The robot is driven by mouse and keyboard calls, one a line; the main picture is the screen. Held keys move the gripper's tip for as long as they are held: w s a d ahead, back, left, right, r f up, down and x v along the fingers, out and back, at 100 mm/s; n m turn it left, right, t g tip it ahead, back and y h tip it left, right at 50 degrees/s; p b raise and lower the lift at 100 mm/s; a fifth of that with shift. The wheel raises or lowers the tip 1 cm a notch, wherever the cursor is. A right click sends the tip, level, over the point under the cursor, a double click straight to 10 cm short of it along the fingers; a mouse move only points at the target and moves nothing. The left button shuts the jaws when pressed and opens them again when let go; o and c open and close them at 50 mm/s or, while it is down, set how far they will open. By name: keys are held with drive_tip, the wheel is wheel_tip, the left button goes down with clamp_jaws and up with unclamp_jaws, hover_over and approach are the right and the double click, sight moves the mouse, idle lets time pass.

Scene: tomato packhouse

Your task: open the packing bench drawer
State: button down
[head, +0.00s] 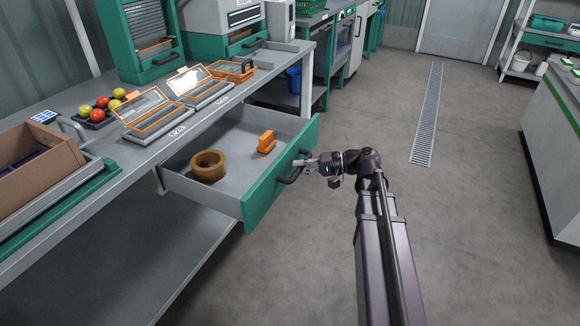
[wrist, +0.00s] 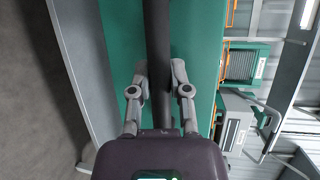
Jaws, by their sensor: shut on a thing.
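The packing bench drawer (head: 222,184) is pulled well out from under the bench top (head: 150,147). Its green front (head: 262,190) carries a dark bar handle (head: 290,177). My gripper (head: 303,166) is at the handle, on the outer side of the drawer front. In the wrist view my gripper (wrist: 160,75) has one finger on each side of the dark handle (wrist: 157,30), shut on it. The green drawer front (wrist: 120,45) fills the view behind the fingers. A roll of brown tape (head: 208,166) and an orange object (head: 266,142) lie inside the drawer.
On the bench top are a cardboard box (head: 35,165), a tray of tomatoes (head: 105,107) and orange-edged panels (head: 150,112). A lower shelf (head: 150,260) lies under the drawer. The floor (head: 450,230) to the right is clear, with a drain grate (head: 427,115).

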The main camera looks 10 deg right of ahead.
drive_tip(key=shift+w, duration=0.1)
drive_tip(key=c, duration=0.6)
unclamp_jaws()
drive_tip(key=shift+a, duration=0.15)
drive_tip(key=shift+s, duration=0.25)
